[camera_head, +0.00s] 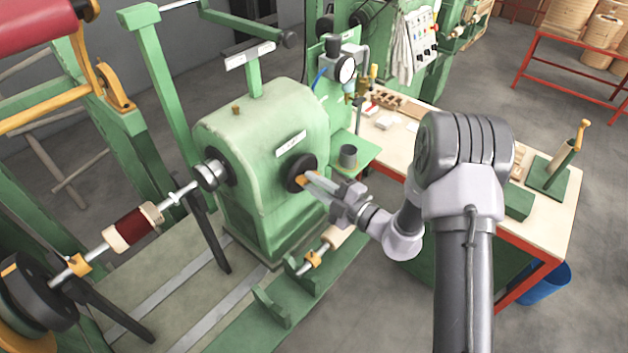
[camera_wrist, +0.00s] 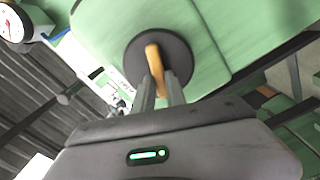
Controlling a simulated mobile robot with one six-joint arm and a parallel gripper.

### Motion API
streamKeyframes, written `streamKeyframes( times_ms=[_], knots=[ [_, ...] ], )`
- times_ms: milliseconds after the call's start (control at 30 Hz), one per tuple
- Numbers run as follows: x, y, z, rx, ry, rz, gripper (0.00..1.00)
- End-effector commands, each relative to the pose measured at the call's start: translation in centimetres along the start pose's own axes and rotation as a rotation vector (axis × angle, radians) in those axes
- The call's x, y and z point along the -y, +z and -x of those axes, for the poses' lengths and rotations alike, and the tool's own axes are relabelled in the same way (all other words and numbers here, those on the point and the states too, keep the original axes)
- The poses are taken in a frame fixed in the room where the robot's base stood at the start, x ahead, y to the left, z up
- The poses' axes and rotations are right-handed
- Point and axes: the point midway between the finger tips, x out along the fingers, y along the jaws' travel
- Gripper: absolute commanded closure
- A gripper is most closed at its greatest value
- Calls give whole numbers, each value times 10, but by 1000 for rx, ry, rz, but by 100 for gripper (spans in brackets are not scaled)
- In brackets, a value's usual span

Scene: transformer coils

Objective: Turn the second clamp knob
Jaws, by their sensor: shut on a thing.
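A round black knob (camera_head: 296,160) with an orange-tan bar handle sits on the front face of the green machine housing (camera_head: 262,128), below a small white label. The knob also shows in the wrist view (camera_wrist: 135,62), with its bar (camera_wrist: 153,58) standing nearly upright, slightly tilted. My gripper (camera_head: 311,180) reaches it from the right. In the wrist view its two fingers (camera_wrist: 160,85) are shut on the lower part of the bar, one on each side. The fingers hide part of the bar and disc. I cannot tell from the frames whether this is the second clamp knob.
A shaft with a dark red coil (camera_head: 133,228) runs left of the housing. A small green shelf with a grey cup (camera_head: 348,156) stands close above my gripper. A workbench (camera_head: 560,215) is at right. Green rails with a roller (camera_head: 335,237) lie below.

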Motion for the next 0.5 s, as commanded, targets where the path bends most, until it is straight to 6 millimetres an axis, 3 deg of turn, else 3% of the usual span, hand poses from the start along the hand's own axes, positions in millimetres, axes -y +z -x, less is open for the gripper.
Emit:
streamKeyframes(
  times_ms=[500],
  knots=[
    [7, 2, 0, -1, -1, 488, 100]
  ],
)
